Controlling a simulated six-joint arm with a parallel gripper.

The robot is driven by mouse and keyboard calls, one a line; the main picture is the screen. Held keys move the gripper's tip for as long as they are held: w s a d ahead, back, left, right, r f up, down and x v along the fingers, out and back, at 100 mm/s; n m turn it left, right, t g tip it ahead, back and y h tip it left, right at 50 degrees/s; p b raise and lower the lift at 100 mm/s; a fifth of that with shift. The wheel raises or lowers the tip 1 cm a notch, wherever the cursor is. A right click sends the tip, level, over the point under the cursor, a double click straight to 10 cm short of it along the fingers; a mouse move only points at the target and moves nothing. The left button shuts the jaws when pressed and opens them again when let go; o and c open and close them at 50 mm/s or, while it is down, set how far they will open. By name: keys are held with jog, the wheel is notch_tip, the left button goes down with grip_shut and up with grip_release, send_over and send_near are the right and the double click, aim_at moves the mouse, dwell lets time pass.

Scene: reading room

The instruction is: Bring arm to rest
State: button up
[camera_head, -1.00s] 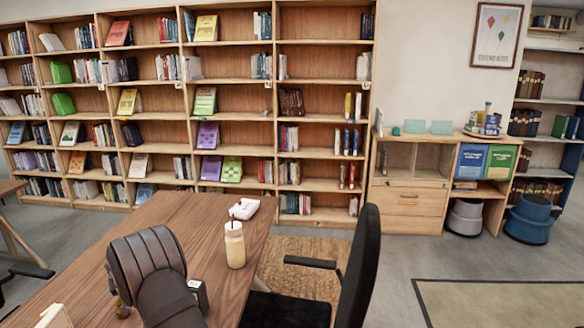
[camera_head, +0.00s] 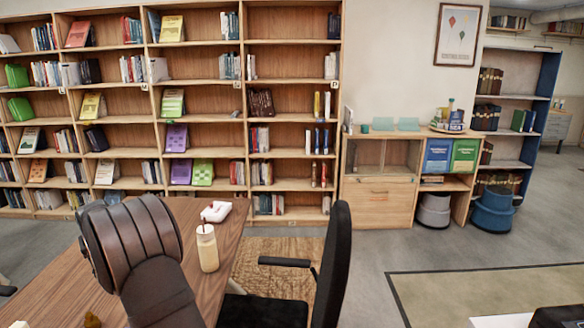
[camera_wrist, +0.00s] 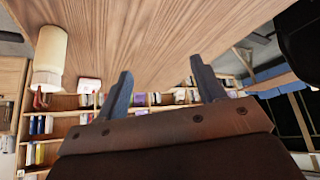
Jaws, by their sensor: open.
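My gripper (camera_wrist: 160,67) shows in the wrist view with its two dark fingers spread apart and nothing between them. That view is inverted, with the wooden table (camera_wrist: 150,30) at the top. In the head view my brown ribbed arm covers part of the table (camera_head: 232,222) at the lower left, and my gripper cannot be made out there. A cream bottle (camera_head: 207,250) with a straw stands on the table just right of my arm. It also shows at the left of the wrist view (camera_wrist: 50,50), apart from the fingers.
A white box with red on it (camera_head: 216,211) lies behind the bottle. A black chair (camera_head: 333,262) stands at the table's right side. A tall bookcase (camera_head: 292,117) and a low cabinet (camera_head: 385,205) line the wall. Open carpet lies to the right.

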notch_tip(320, 180, up, 16)
jog(key=w+d, duration=0.2)
jog(key=shift+w+d+f+m, duration=0.15)
jog(key=shift+d+m, duration=0.15)
jog(key=shift+d, duration=0.05)
dwell(1.3)
